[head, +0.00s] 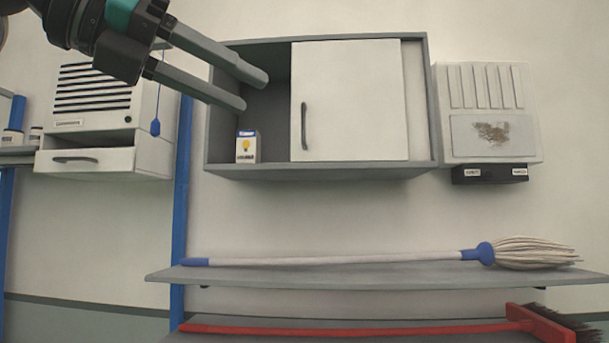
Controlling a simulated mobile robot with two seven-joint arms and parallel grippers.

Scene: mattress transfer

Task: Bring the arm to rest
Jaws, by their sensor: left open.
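My left gripper (255,90) comes in from the upper left, in front of the wall cabinet (320,170). Its two long grey fingers are apart with nothing between them. The fingertips overlap the cabinet's open left compartment in the picture. A small white box with a yellow bulb picture (247,147) stands upright in that compartment, below the fingertips and apart from them. My right gripper is not in view.
The cabinet's white sliding door (350,100) covers its middle. A mop (380,257) lies on the upper shelf (330,277). A red broom (400,328) lies below it. A vented wall unit (95,100) hangs left, another unit (490,90) right. A blue post (181,210) stands left.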

